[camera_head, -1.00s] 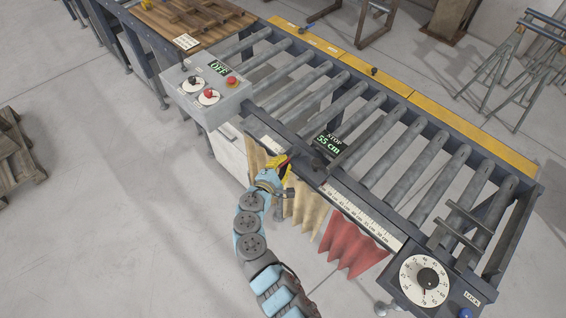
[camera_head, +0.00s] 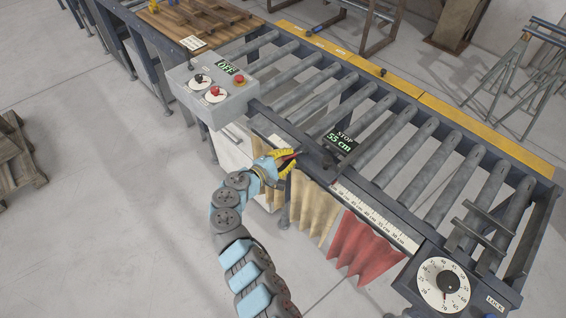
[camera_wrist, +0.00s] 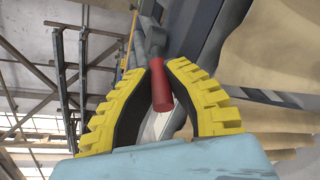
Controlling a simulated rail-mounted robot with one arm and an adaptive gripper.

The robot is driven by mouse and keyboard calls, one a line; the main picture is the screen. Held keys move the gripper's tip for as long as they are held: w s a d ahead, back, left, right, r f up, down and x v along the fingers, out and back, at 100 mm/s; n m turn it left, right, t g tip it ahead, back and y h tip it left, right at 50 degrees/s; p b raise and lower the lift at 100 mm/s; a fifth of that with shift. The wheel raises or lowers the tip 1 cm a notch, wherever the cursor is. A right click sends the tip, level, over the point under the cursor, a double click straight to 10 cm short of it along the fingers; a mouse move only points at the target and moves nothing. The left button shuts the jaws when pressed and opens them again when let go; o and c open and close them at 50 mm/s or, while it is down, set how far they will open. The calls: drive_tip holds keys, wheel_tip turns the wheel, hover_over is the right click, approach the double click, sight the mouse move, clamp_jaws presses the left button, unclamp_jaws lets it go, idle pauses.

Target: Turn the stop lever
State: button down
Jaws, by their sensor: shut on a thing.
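The stop lever shows as a red handle (camera_wrist: 160,88) on a grey metal shank in the wrist view. My gripper (camera_wrist: 158,72), with two yellow ribbed fingers, is shut around the handle, one finger on each side. The handle's end points back toward my wrist. In the head view, my gripper (camera_head: 288,160) is at the front rail of the roller conveyor, just left of the dark stop carriage (camera_head: 328,158). The fingers hide part of the lever there. The stop display (camera_head: 340,141) reads "STOP 55 cm".
A grey control box (camera_head: 212,94) with knobs and an "OFF" display stands left of my gripper. A white ruler strip (camera_head: 375,215) runs right along the rail to a dial (camera_head: 444,284). Beige (camera_head: 308,208) and red curtains (camera_head: 358,247) hang below. Open floor lies at left.

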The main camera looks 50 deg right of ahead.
drive_tip(key=shift+w+d+f+m+g+y+b, duration=0.15)
drive_tip(key=shift+m+g+b, duration=0.3)
drive_tip(key=shift+b, duration=0.85)
drive_tip(key=shift+w+d+f+m+g+y+b, duration=0.15)
drive_tip(key=shift+w+m+g+b, duration=0.3)
drive_tip(key=shift+b, duration=0.8)
drive_tip(key=shift+s+r+m+g+b, duration=0.1)
drive_tip(key=shift+r+m+g+b, duration=0.3)
drive_tip(key=shift+b, duration=0.6)
drive_tip(key=shift+f, duration=0.2)
drive_tip(key=c, duration=1)
unclamp_jaws()
drive_tip(key=shift+s+d, duration=0.1)
drive_tip(key=v, duration=1.2)
